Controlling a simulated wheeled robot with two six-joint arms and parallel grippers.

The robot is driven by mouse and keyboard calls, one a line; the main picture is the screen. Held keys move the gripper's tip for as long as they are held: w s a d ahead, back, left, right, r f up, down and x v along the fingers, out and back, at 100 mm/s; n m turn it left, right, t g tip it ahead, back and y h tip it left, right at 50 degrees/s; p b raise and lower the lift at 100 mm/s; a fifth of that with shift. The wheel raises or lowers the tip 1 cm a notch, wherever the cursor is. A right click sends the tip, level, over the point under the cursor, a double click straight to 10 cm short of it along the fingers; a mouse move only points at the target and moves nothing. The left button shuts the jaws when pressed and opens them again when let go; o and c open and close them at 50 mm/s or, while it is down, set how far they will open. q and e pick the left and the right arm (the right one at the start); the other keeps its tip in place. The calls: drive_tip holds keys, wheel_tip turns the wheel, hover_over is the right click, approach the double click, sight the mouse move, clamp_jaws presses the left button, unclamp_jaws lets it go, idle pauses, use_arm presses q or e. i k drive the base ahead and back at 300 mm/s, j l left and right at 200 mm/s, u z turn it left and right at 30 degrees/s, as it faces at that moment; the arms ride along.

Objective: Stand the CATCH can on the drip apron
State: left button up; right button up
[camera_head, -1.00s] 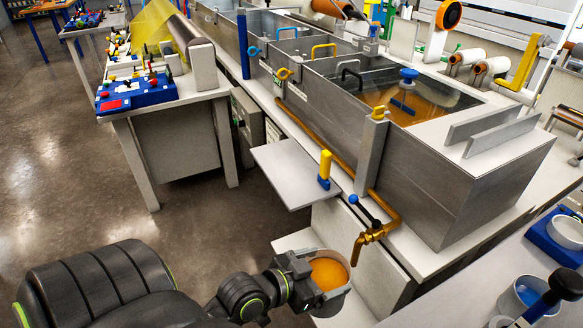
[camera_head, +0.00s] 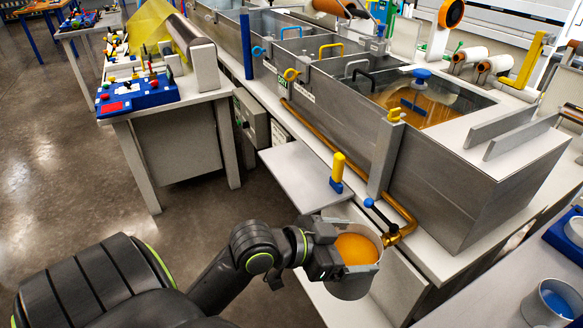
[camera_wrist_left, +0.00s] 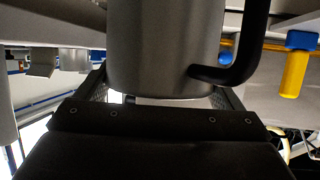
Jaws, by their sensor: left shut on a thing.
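The CATCH can (camera_head: 348,286) is a grey metal can with orange liquid inside. My left gripper (camera_head: 328,256) is shut on its side and holds it roughly upright, beside the brass tap (camera_head: 392,236). The can covers the tap's lower end. In the left wrist view the can's wall (camera_wrist_left: 165,45) fills the middle, with a black handle at its right, between the fingers (camera_wrist_left: 162,98). A flat pale plate (camera_head: 295,172) projecting from the tank's front may be the drip apron; I cannot be sure. My right gripper is out of view.
A yellow and blue upright handle (camera_head: 337,172) stands at the plate's right edge. The steel tank (camera_head: 440,190) rises behind the tap. A low pale ledge (camera_head: 335,305) lies beneath the can. Floor is open at left.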

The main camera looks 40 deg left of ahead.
sight(283, 155)
drive_tip(key=k+j, duration=0.1)
drive_tip(key=j, duration=0.45)
drive_tip(key=k+j, duration=0.1)
drive_tip(key=j, duration=0.45)
drive_tip(key=k+j, duration=0.1)
drive_tip(key=j, duration=0.45)
